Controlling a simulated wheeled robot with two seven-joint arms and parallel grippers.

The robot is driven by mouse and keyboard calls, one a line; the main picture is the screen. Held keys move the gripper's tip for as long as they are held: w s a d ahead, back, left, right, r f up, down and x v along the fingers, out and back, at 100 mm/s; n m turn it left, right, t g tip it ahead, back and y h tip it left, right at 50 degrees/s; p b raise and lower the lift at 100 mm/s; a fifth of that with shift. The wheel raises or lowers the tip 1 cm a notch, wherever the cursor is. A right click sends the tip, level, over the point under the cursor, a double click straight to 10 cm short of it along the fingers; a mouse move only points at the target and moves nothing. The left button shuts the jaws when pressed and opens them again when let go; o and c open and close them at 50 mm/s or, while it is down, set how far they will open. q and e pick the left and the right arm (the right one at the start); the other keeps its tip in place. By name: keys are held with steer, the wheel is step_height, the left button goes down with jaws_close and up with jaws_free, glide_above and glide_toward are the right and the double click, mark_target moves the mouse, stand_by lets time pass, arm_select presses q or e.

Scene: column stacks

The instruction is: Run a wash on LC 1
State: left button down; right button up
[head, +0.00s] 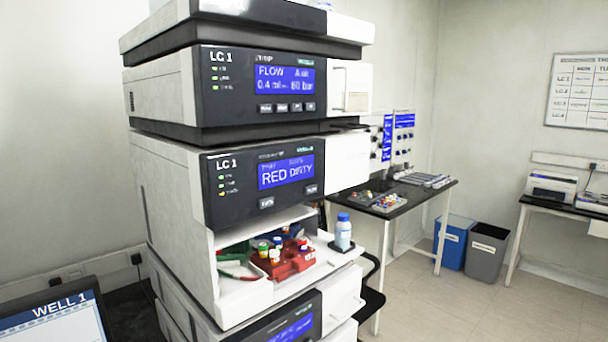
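The LC 1 stack (160,95) stands in the middle-left of the head view. Its upper module screen (285,79) reads FLOW, about 0.4 ml and what looks like 80 bar. A small bottle with a blue cap (343,233) stands upright at the bay's right. Neither gripper shows.
A monitor marked WELL 1 (55,318) is at the lower left. Behind, a dark bench (432,193) holds trays of small parts. A blue bin (455,242) and a grey bin (486,252) stand on the floor. A printer (551,187) sits on the right table. Floor at right is clear.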

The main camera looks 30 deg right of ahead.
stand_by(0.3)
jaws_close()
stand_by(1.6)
